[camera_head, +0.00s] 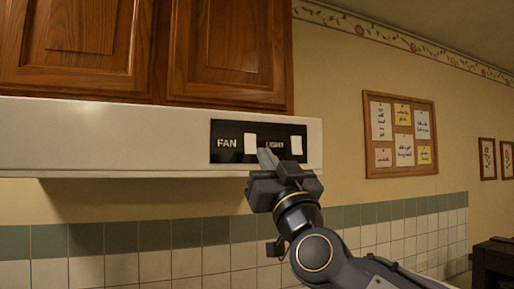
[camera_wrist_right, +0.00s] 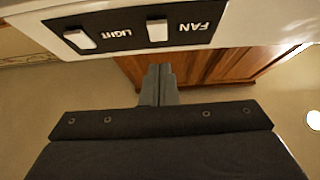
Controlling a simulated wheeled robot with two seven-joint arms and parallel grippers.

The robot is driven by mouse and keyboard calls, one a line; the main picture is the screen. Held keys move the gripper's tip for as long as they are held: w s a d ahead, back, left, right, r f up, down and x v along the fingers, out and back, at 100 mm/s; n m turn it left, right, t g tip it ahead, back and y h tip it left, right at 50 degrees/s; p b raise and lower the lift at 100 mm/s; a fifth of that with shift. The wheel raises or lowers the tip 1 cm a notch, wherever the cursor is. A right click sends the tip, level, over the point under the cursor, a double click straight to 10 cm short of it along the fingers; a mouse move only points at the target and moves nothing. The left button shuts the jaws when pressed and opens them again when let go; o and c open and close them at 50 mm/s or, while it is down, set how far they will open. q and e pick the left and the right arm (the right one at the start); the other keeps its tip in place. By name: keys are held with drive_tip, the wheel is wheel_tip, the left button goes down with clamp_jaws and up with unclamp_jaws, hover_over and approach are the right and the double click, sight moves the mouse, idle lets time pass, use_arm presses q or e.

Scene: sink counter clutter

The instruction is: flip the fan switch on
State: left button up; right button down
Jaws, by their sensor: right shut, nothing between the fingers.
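The white fan switch (camera_head: 250,143) sits right of the word FAN on a black panel (camera_head: 220,128) on the front of the white range hood. The white light switch (camera_head: 296,145) is at the panel's right end. My right gripper (camera_head: 267,158) is shut and empty, with its fingertips just below and right of the fan switch in the head view. In the right wrist view the shut fingers (camera_wrist_right: 160,72) point toward the fan switch (camera_wrist_right: 157,30), with the light switch (camera_wrist_right: 80,39) to the left. Contact with the switch cannot be made out. My left gripper is not in view.
The range hood (camera_head: 110,140) hangs under wooden cabinets (camera_head: 230,50). The tiled wall (camera_head: 140,250) is behind my arm. A cork board (camera_head: 400,135) with notes hangs on the wall at right. The space below the hood is clear.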

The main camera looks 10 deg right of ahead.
sight(251, 147)
drive_tip(key=w, duration=0.5)
drive_tip(key=shift+a+r+b, duration=0.2)
drive_tip(key=shift+a+b, duration=0.1)
drive_tip(key=shift+a, duration=0.1)
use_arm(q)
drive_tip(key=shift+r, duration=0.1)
